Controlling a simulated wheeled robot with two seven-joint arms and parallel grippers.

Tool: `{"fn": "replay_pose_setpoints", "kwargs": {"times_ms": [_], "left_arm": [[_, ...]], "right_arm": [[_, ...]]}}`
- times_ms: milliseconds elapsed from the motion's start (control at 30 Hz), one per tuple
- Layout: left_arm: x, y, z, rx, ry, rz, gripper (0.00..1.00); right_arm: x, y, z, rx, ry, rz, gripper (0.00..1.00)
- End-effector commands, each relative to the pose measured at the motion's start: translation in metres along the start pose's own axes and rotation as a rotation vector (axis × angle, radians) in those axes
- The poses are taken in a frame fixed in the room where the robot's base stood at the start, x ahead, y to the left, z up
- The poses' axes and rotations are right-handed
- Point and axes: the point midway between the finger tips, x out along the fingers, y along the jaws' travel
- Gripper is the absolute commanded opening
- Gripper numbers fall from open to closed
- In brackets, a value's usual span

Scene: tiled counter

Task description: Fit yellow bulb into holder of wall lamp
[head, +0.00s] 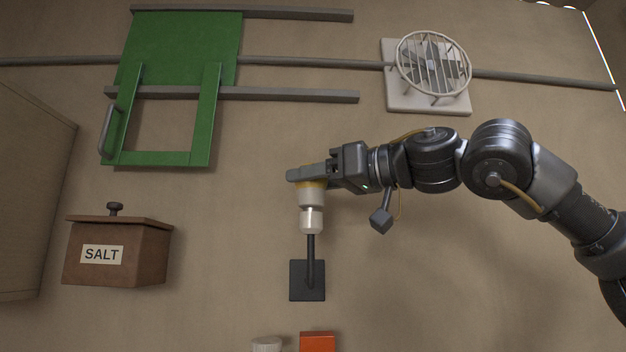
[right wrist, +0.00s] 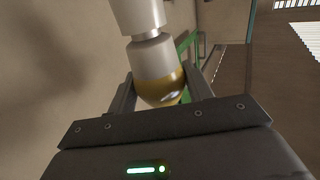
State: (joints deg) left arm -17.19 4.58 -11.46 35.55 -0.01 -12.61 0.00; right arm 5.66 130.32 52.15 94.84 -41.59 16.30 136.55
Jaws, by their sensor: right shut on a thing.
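The wall lamp has a black wall plate (head: 294,282), a dark stem and a pale upright holder (head: 311,221). The holder also shows at the top of the right wrist view (right wrist: 137,12). The yellow bulb (head: 312,196) stands directly above the holder, roughly in line with it. My right gripper (head: 302,176) is shut around the bulb's yellow end from above. In the right wrist view the bulb (right wrist: 152,57) sits between both fingers, and a narrow metallic neck shows between its pale collar and the holder. I cannot tell how deep the neck sits. My left gripper is not in view.
A brown salt box (head: 142,258) is on the wall at the left. A green frame (head: 180,48) and grey rails are above it. A caged fan (head: 433,64) is at the upper right. An orange object (head: 317,342) and a pale one (head: 266,344) show at the bottom edge.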

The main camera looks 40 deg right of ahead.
Motion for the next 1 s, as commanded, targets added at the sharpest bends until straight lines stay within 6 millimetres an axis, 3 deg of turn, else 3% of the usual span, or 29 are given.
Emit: {"fn": "replay_pose_setpoints", "kwargs": {"times_ms": [467,500,700,1000], "left_arm": [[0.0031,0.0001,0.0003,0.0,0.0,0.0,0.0],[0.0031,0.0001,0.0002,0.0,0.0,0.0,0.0],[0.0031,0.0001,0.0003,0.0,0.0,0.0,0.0],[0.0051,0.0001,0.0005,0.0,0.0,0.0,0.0]], "right_arm": [[-0.0001,-0.0001,0.0024,0.0,0.001,0.0,0.27],[-0.0001,-0.0001,0.0024,0.0,0.001,0.0,0.52],[0.0,0.0,0.0025,0.0,0.001,0.0,0.76],[-0.0024,0.0001,0.0034,0.0,0.0,0.0,0.76]]}}
